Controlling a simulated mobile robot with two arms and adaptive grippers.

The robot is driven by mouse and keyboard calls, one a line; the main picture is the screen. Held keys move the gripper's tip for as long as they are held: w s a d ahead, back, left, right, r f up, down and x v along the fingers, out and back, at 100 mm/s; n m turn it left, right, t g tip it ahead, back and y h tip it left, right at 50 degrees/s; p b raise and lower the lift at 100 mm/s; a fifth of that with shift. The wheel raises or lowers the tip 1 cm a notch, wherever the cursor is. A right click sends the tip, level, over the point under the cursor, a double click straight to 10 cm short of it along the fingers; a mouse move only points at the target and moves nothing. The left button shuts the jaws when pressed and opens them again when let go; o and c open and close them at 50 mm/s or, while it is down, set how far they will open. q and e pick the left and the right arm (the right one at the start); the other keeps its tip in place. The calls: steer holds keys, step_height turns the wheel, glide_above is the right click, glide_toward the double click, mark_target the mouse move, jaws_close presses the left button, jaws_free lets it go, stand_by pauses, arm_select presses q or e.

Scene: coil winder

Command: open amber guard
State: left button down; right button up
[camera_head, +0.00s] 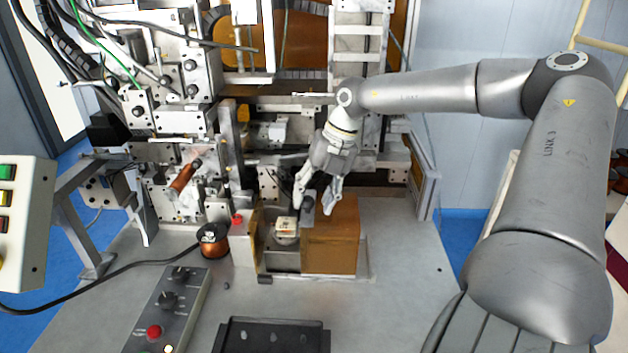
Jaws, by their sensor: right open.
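The amber guard (331,243) is a brown-orange box on the right part of a small metal base on the bench. A small pale block (285,228) sits uncovered in the base just left of it. My right gripper (317,206) reaches down from above at the guard's upper left edge. Its fingers are apart, with a dark upright piece (308,209) between them, close to the left finger. I cannot tell whether this piece is the guard's handle or whether a finger touches it. My left gripper is out of view.
A copper wire spool (213,241) and a red button (237,219) stand left of the guard. A control box (168,308) with knobs and a black tray (271,337) are in front. The winder's frame (230,150) rises behind. Bench to the right of the guard is clear.

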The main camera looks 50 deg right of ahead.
steer(key=shift+a, duration=0.1)
steer(key=shift+w+r, duration=0.1)
steer(key=shift+r, duration=0.05)
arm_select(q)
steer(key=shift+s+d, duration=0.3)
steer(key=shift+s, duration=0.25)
arm_select(e)
steer(key=v, duration=1.2)
